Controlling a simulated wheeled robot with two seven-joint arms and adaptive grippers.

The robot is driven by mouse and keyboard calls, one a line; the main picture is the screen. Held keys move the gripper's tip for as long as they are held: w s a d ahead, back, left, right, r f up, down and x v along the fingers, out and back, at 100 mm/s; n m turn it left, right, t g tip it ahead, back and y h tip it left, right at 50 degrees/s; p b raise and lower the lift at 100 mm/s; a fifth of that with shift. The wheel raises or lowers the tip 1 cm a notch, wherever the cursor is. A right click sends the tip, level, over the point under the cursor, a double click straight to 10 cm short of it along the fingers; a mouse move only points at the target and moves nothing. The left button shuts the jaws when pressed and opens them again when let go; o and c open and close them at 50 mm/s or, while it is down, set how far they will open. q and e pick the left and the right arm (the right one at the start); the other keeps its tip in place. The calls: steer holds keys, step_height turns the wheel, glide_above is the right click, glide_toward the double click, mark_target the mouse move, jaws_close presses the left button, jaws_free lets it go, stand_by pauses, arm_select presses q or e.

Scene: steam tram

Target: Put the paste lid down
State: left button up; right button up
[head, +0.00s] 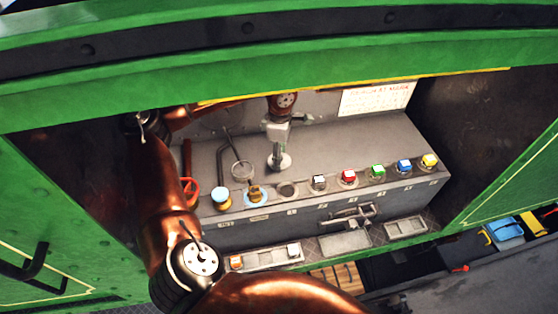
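My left gripper (279,152) points down over the grey shelf. Its fingers look close together on a small pale round disc (279,163), which appears to be the paste lid. I cannot tell whether the disc touches the shelf. A gold pot with a pale blue top (221,196) stands at the left of the shelf's front row. Beside it is a gold item on a blue ring (256,194), too small to make out. My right gripper is not in view.
An empty round holder (288,189) is right of the pots. Several coloured items, including a red one (348,177), continue the row. The shelf behind the coloured row (350,145) is clear.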

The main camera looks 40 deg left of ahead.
arm_select(q)
steer(key=f+p, duration=0.1)
steer(key=f, duration=0.2)
steer(key=shift+a+f, duration=0.2)
steer(key=shift+f, duration=0.1)
steer(key=o, duration=0.7)
steer(key=shift+r, duration=0.25)
step_height(320, 180, up, 10)
steer(key=shift+w+r+b, duration=0.1)
steer(key=shift+r+b, duration=0.05)
steer(key=shift+b, duration=0.85)
steer(key=shift+r, duration=0.75)
